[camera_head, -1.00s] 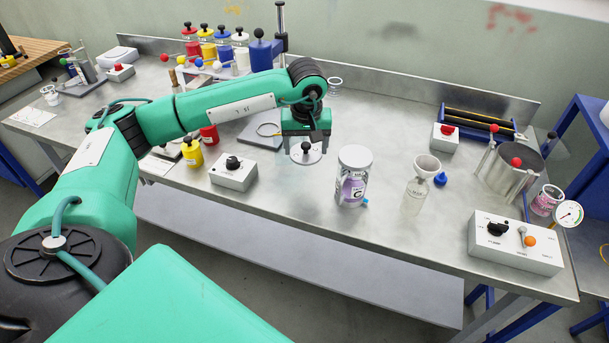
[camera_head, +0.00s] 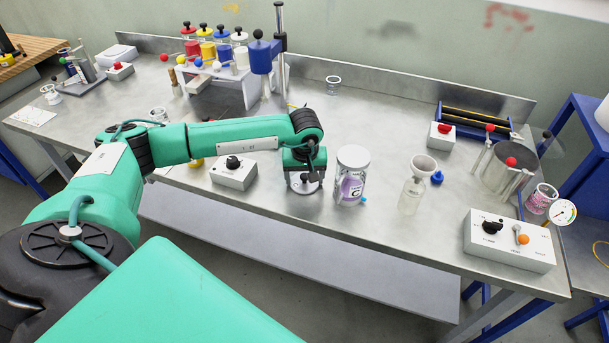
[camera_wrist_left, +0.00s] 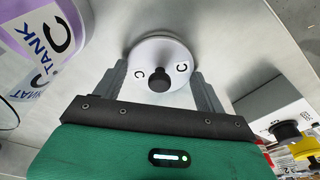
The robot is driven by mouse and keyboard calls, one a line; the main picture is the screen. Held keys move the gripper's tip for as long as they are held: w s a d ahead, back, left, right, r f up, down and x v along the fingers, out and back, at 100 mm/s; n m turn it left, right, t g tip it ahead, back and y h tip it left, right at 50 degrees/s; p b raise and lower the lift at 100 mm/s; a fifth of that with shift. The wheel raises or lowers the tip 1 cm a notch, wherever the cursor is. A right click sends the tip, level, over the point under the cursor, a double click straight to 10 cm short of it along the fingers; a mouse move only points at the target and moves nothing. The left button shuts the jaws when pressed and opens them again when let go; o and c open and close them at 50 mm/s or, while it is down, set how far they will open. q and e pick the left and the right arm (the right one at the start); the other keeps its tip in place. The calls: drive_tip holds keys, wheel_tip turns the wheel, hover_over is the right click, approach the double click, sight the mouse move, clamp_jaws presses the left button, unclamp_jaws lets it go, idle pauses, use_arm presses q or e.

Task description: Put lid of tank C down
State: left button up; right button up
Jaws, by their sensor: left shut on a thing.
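The lid of tank C is a pale round disc with a black knob and "C" marks; it shows in the head view (camera_head: 304,186) and in the wrist view (camera_wrist_left: 177,52). My left gripper (camera_head: 304,178) is shut on the lid, its fingers on either side of it in the wrist view (camera_wrist_left: 160,82). The lid is low over the bench (camera_head: 270,205) near the front edge; I cannot tell whether it touches.
A white box with a black knob (camera_head: 234,174) stands left of the gripper. A bottle with a funnel (camera_head: 412,190) and a blue stopper (camera_head: 437,178) stand right of tank C. A glass (camera_head: 333,85) stands behind. The bench behind tank C is mostly clear.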

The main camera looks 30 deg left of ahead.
drive_tip(key=shift+w+f, duration=0.1)
drive_tip(key=shift+f, duration=0.05)
use_arm(q)
drive_tip(key=o, duration=0.5)
drive_tip(key=shift+f, duration=0.1)
drive_tip(key=o, duration=0.4)
drive_tip(key=shift+o, duration=0.4)
use_arm(e)
drive_tip(key=shift+w+a, duration=0.15)
drive_tip(key=shift+w, duration=0.4)
drive_tip(key=shift+r, duration=0.25)
